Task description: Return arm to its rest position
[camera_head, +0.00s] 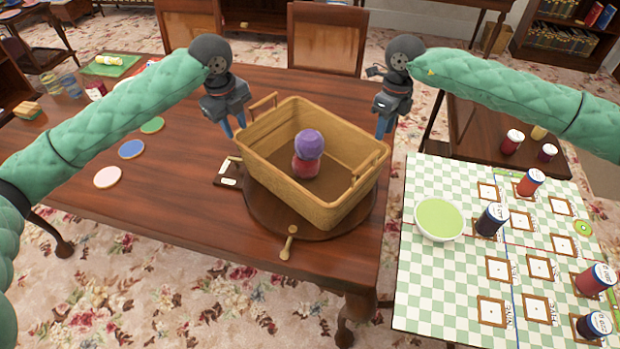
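My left arm comes in from the left, and its gripper (234,123) points down beside the left end of a wicker basket (262,160). Its two blue fingertips show a gap with nothing between them. My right arm comes in from the right, and its gripper (385,126) points down near the basket's far right corner. No object shows in it, but its fingers overlap in this view, so their spread is unclear. Both grippers are apart from the basket. The basket holds a purple round thing (309,143) resting on a red one (305,167).
The basket stands on a round dark board (290,228) on the wooden table (180,215). A checkered table (450,275) at right holds a green bowl (439,218) and several jars. Coloured discs (131,149) lie at left. Chairs (325,40) stand behind.

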